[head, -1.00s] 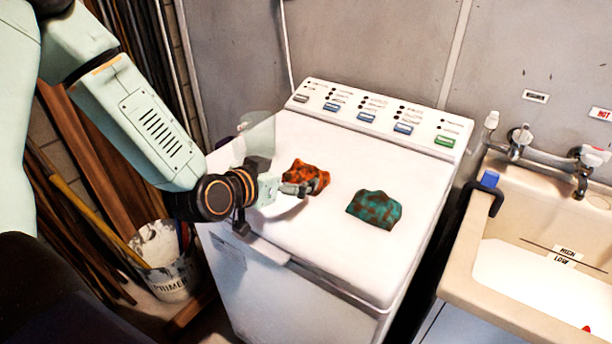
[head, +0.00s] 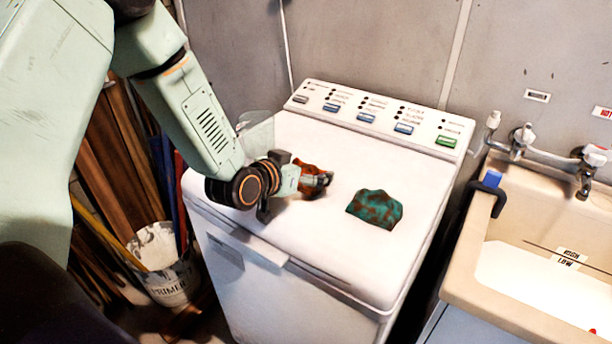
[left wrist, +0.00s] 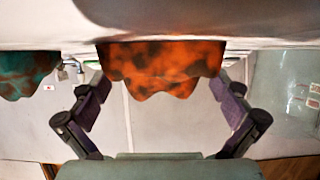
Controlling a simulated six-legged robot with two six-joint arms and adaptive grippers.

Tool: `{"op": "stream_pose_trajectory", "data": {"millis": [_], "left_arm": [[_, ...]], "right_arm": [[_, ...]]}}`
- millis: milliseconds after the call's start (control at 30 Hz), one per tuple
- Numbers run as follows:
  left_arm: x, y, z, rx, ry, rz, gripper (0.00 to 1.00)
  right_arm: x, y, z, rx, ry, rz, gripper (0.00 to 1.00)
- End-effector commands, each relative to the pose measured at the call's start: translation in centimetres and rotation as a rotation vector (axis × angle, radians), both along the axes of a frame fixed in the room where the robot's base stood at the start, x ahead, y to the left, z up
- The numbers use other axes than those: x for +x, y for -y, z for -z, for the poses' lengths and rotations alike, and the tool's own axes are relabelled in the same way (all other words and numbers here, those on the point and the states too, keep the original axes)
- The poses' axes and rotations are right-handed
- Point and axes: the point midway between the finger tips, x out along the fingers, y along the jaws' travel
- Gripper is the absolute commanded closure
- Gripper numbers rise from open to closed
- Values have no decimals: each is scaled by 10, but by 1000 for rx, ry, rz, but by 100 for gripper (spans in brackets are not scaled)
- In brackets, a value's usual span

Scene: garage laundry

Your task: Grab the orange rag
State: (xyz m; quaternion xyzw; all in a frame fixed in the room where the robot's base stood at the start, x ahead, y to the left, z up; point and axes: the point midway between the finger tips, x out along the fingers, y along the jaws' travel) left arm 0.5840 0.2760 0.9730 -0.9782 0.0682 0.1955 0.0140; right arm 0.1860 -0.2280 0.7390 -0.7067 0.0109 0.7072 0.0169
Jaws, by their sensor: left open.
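The orange rag (head: 312,167), blotched with dark stains, lies crumpled on the white washer top. My left gripper (head: 320,181) is at the rag and hides part of it in the head view. In the left wrist view the rag (left wrist: 162,66) lies between the two spread fingers of my left gripper (left wrist: 163,100), with a gap on each side. The gripper is open. A teal rag with brown stains (head: 375,208) lies to the right on the washer, and it also shows at the left of the left wrist view (left wrist: 25,72). My right gripper is not in view.
The washer (head: 330,260) has a raised control panel (head: 385,115) along its back edge. A sink (head: 465,285) with a tap (head: 545,145) stands to the right. A primer bucket (head: 165,265) and leaning boards are on the left. The washer's front top is clear.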

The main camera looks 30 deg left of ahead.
Motion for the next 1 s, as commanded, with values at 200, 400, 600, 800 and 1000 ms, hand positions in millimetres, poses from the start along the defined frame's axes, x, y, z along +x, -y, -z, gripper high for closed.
{"op": "stream_pose_trajectory", "data": {"millis": [200,400,600,800,1000], "left_arm": [[0,0,0,0,1,0,14],[0,0,0,0,0,0,31],[0,0,0,0,0,0,45],[0,0,-2,0,0,0,46],[0,0,-30,-1,5,0,46]], "right_arm": [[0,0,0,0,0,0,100],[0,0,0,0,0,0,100],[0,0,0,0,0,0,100],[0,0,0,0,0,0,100],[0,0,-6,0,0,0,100]]}}
